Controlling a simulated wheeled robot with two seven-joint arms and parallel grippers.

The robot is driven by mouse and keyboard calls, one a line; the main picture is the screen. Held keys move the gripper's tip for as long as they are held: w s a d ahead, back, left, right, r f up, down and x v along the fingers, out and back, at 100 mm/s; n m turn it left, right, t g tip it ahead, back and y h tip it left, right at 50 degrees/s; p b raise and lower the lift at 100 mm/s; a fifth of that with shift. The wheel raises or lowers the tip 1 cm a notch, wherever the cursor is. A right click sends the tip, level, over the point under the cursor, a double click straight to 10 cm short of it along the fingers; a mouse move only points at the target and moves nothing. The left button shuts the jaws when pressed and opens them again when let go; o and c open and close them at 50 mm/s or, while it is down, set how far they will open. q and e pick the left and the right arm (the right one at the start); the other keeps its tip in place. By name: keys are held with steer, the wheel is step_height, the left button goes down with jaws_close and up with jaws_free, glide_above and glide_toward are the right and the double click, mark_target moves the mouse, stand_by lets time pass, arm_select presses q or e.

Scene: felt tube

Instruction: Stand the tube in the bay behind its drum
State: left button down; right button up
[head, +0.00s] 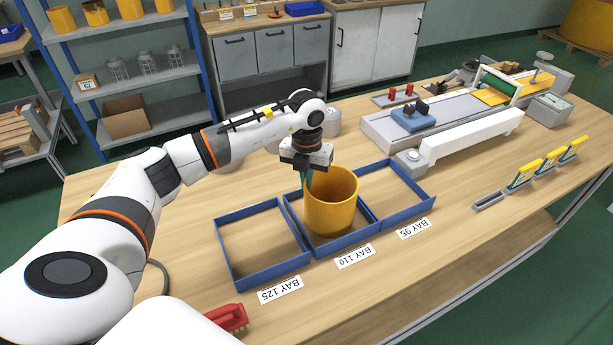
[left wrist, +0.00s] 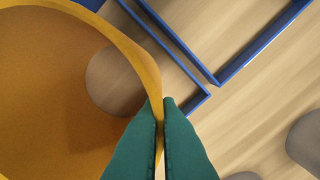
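The tube (head: 330,204) is a yellow-orange open cylinder. In the head view it is upright within the outline of the middle blue bay (head: 371,226), labelled BAY 110; I cannot tell whether its base touches the floor. My left gripper (head: 307,180) is over the tube's rear left rim, pointing down. In the left wrist view its green fingers (left wrist: 160,120) are shut on the tube's wall (left wrist: 137,50), one on each side. The BAY 125 frame (head: 267,274) and the BAY 95 frame (head: 412,215) are empty. My right gripper is out of view.
A grey rounded object (head: 333,119) stands behind my left wrist, partly hidden. A long machine (head: 470,140) with a green roller stands at the back right. A red brush-like object (head: 228,318) lies at the front. Yellow-handled tools (head: 525,172) stand at the right.

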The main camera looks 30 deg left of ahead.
arm_select(q)
steer(key=shift+f, duration=0.15)
steer(key=c, duration=1.6)
jaws_free()
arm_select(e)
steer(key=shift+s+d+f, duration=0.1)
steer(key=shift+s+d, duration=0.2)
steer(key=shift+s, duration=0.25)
